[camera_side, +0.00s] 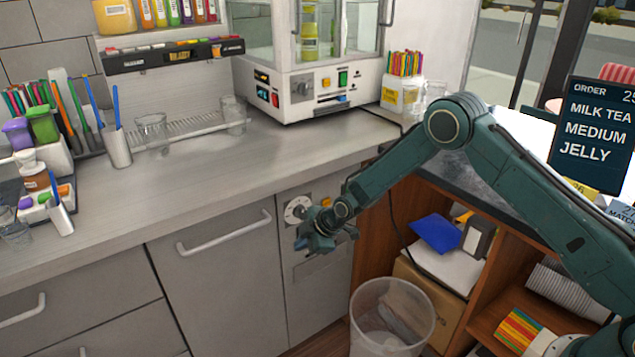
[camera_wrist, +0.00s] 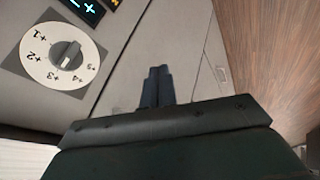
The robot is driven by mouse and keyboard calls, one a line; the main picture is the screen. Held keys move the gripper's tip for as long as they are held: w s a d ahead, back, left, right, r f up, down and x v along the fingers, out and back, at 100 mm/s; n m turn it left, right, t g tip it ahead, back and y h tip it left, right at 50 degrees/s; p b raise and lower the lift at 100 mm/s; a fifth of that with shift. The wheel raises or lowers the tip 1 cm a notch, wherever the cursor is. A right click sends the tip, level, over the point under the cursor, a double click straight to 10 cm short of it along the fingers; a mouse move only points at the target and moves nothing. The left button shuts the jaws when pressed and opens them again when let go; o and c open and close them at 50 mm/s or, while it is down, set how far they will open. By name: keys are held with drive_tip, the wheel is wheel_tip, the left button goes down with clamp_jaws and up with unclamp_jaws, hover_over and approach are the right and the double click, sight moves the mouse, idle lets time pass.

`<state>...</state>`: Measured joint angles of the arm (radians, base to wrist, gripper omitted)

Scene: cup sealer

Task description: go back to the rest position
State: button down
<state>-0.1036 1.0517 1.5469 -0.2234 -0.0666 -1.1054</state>
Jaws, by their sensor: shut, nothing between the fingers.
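My gripper (camera_side: 316,241) is in front of the cabinet panel below the counter, just below and right of a white round dial in the side view. Its fingers are shut and empty; they also show in the wrist view (camera_wrist: 157,86), side by side and together. The dial (camera_wrist: 66,57) has a grey knob and printed numbers, and lies left of the fingers in the wrist view, apart from them. In the side view the dial (camera_side: 297,209) is partly beside my gripper. My arm reaches in from the right.
The cup sealer machine (camera_side: 318,92) stands on the counter (camera_side: 200,180). A clear bin (camera_side: 391,318) stands on the floor below my gripper. A wooden shelf unit (camera_side: 505,296) is at the right. An order screen (camera_side: 593,135) reads milk tea, medium, jelly. Glass cups (camera_side: 151,132) stand near the rack.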

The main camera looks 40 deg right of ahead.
drive_tip(key=shift+v, duration=1.25)
drive_tip(key=shift+d, duration=0.15)
drive_tip(key=s+d+r+m+h, duration=0.1)
drive_tip(key=s+d+r+m, duration=0.1)
drive_tip(key=s+r, duration=0.5)
drive_tip(key=s+d+r+m, duration=0.2)
drive_tip(key=r, duration=0.8)
drive_tip(key=s+d+r+m+h, duration=0.1)
drive_tip(key=s+d+r+m, duration=0.1)
drive_tip(key=s+r, duration=0.5)
drive_tip(key=s+d+r+m, duration=0.1)
drive_tip(key=s+r+m, duration=0.1)
drive_tip(key=s, duration=0.7)
drive_tip(key=s+d+r+m+h, duration=0.1)
drive_tip(key=s+d+r+m, duration=0.1)
drive_tip(key=s, duration=0.7)
drive_tip(key=s+d+r+m+g, duration=0.1)
drive_tip(key=s+r+m, duration=0.3)
drive_tip(key=s, duration=0.5)
drive_tip(key=shift+d, duration=0.65)
